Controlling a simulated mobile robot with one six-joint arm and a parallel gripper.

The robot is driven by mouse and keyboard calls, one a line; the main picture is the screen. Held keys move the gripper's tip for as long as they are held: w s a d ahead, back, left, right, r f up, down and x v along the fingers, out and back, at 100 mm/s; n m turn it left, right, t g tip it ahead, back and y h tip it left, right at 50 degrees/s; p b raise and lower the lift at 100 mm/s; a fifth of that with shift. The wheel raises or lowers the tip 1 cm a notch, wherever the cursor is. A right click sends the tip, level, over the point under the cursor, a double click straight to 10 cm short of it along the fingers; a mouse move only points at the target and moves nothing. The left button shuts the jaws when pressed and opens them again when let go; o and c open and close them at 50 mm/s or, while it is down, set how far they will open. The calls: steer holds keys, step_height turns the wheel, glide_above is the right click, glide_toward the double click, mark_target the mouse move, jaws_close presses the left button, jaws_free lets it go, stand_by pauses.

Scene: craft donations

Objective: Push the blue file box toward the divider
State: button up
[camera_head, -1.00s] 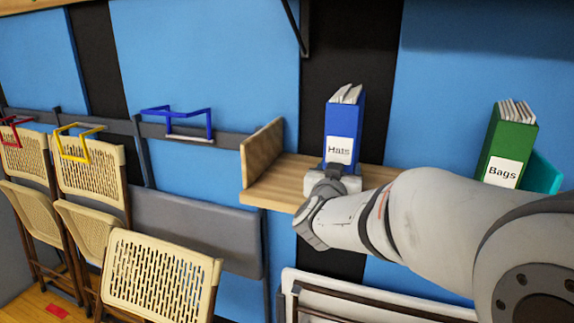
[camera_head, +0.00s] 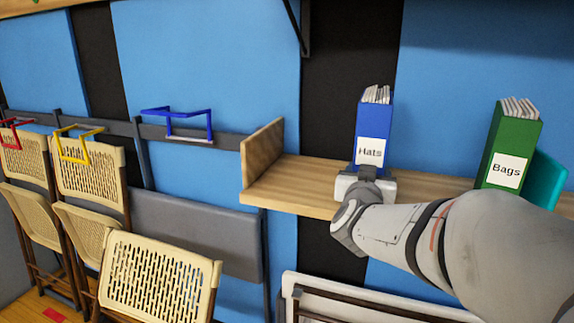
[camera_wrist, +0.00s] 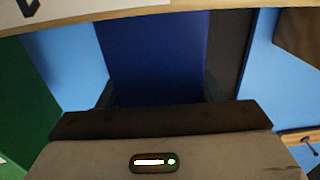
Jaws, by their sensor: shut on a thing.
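The blue file box (camera_head: 374,120), labelled "Hats", stands upright on the wooden shelf (camera_head: 285,190). My gripper (camera_head: 368,172) is shut on the lower front of this box. In the wrist view, the dark blue face of the box (camera_wrist: 155,55) fills the space between the fingers. The green file box (camera_head: 505,140), labelled "Bags", stands to the right with a clear gap between the two boxes. A teal panel (camera_head: 546,178), which looks like the divider, shows just beyond the green box. Its far part is hidden by the green box.
A wooden end panel (camera_head: 262,158) closes the shelf's left end, with bare shelf between it and the blue box. Folding chairs (camera_head: 160,278) hang or stand at lower left. Blue and yellow brackets (camera_head: 78,143) are on the wall rail.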

steer(key=shift+s+d+f+b, duration=0.1)
steer(key=shift+s+d+b, duration=0.25)
steer(key=shift+d+b, duration=0.45)
steer(key=shift+s+d+r+b, duration=0.1)
steer(key=shift+s+d+b, duration=0.3)
steer(key=shift+d, duration=0.75)
steer(key=shift+s+d+f+b, duration=0.1)
steer(key=shift+s+d+b, duration=0.35)
steer(key=shift+d, duration=0.55)
steer(key=d+b, duration=0.2)
steer(key=b, duration=0.1)
steer(key=shift+s+d, duration=0.4)
steer(key=d+b, duration=0.1)
steer(key=b, duration=0.1)
steer(key=s+d+b, duration=0.1)
steer(key=d+b, duration=0.1)
steer(key=b, duration=0.1)
steer(key=shift+b, duration=0.6)
steer(key=d+b, duration=0.1)
steer(key=b, duration=0.3)
steer(key=shift+w, duration=0.15)
steer(key=shift+b, duration=0.75)
